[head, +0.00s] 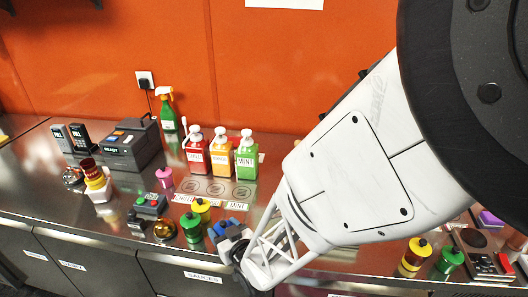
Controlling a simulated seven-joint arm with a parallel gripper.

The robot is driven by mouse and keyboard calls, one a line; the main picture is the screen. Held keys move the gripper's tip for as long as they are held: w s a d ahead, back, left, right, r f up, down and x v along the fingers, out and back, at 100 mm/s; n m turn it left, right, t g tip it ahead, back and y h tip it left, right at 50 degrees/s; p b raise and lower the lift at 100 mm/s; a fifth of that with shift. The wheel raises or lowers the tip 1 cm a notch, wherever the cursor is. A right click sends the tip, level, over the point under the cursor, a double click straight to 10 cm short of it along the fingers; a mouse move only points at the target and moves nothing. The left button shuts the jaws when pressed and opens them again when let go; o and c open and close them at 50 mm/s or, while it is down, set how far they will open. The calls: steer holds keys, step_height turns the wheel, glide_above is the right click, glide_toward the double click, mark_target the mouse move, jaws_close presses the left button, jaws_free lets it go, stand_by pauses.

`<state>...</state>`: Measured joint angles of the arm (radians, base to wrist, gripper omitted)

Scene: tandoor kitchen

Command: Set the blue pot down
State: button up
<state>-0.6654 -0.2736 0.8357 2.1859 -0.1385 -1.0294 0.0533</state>
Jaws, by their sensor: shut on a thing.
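The blue pot (232,230) shows as a small blue shape beside my gripper (237,243), near the counter's front edge, right of the green and yellow pots. My gripper is small in the head view and partly covered by my own arm; it is shut on the blue pot. Much of the pot is hidden by the gripper, and I cannot tell whether its base touches the steel counter (130,185).
A green pot (190,228) and a yellow pot (202,209) stand just left of my gripper. Red, orange and green pump bottles (245,160) stand behind, with ring marks (215,188) before them. More pots (415,252) stand right. A brass bowl (164,230) sits left.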

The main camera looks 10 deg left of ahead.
steer(key=shift+f, duration=0.2)
stand_by(0.3)
steer(key=o, duration=1.1)
steer(key=shift+c, duration=0.2)
steer(key=v, duration=0.7)
steer(key=shift+s+d, duration=0.2)
steer(key=shift+d, duration=0.15)
steer(key=shift+r, duration=0.1)
